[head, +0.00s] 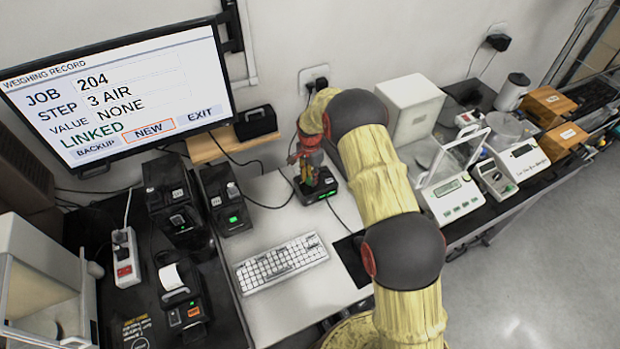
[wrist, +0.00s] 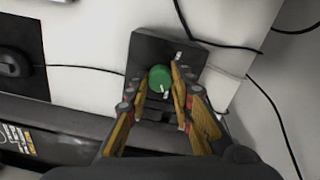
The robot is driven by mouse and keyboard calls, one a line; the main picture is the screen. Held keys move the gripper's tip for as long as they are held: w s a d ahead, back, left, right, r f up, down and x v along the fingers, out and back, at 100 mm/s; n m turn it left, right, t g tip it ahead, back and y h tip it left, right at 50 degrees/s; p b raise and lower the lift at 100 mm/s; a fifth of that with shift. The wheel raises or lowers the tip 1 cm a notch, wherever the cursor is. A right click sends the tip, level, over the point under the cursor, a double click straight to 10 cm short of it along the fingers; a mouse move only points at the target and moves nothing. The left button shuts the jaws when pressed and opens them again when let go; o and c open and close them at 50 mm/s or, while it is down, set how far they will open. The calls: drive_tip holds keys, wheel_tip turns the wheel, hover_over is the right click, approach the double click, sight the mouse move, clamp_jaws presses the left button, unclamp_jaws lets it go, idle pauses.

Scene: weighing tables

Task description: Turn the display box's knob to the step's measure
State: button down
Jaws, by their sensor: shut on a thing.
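The display box (head: 325,188) is a small black box on the white table, with a lit green spot on its front. In the wrist view the box (wrist: 150,48) lies flat, with a round green knob (wrist: 159,78) that has a white mark at its lower right edge. My gripper (head: 308,160) reaches down over the box; in the wrist view its yellow-sided fingers (wrist: 156,85) stand on either side of the knob and are closed on it. The monitor (head: 120,90) reads JOB 204, STEP 3 AIR, VALUE NONE, LINKED, with NEW outlined.
A white keyboard (head: 281,262) lies in front of the box. Black devices (head: 225,200) stand to its left and a white balance (head: 450,195) to its right. Cables (wrist: 90,69) run across the table beside the box. Bare white table lies between the keyboard and the box.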

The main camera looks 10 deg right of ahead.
sight(310, 179)
drive_tip(key=shift+w, duration=0.1)
drive_tip(key=c, duration=1.6)
unclamp_jaws()
drive_tip(key=shift+o, duration=0.3)
drive_tip(key=shift+r, duration=0.1)
wheel_tip(310, 179, up, 12)
